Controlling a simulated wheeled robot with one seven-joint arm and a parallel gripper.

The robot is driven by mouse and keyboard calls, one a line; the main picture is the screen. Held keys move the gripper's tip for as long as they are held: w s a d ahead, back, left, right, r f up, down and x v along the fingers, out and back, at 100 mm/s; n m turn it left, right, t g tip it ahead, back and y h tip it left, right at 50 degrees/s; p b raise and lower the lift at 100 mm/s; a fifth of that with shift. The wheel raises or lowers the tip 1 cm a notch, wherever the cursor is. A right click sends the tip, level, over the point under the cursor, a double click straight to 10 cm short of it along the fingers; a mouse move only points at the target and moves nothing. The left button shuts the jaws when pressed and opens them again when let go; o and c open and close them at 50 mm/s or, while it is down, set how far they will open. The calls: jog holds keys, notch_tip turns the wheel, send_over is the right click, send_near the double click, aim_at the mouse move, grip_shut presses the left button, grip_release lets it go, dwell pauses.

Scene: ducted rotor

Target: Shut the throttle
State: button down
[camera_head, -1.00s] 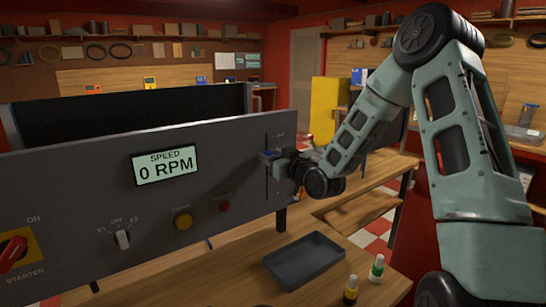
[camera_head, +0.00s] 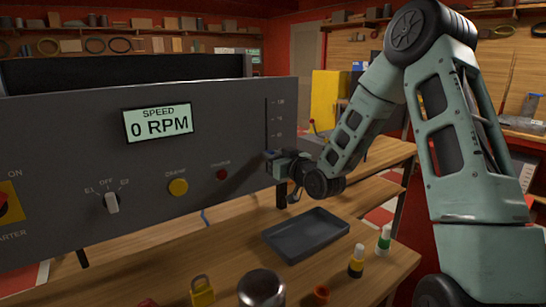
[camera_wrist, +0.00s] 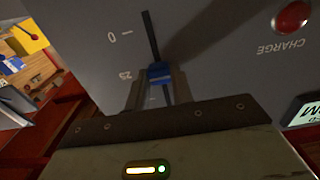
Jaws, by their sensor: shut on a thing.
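The throttle is a vertical slider on the right end of the grey control panel (camera_head: 60,150), with its slot (camera_head: 268,125) and scale marks showing above my gripper. My gripper (camera_head: 273,158) is at the lower part of this slot. In the wrist view the scale appears upside down, and the blue throttle knob (camera_wrist: 159,70) sits between my two fingers, about level with the 25 mark. My gripper (camera_wrist: 158,82) is shut on the knob. Bare slot runs on from the knob to the 0 mark. In the head view my gripper mostly hides the knob.
The speed display (camera_head: 158,122) reads 0 RPM. A selector switch (camera_head: 112,202), a yellow button (camera_head: 178,187) and a red button (camera_head: 222,174) are on the panel. A dark tray (camera_head: 307,236), small bottles (camera_head: 356,261) and a padlock (camera_head: 202,291) are on the bench below.

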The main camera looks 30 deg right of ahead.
jog(key=shift+f+b, duration=1.9)
jog(key=shift+f, duration=0.9)
jog(key=shift+s, duration=0.1)
jog(key=c, duration=1.2)
grip_release()
jog(key=shift+f, duration=0.1)
jog(key=s+b, duration=1.7)
jog(key=b, duration=0.1)
jog(key=shift+s+d, duration=0.15)
jog(key=shift+d, duration=0.15)
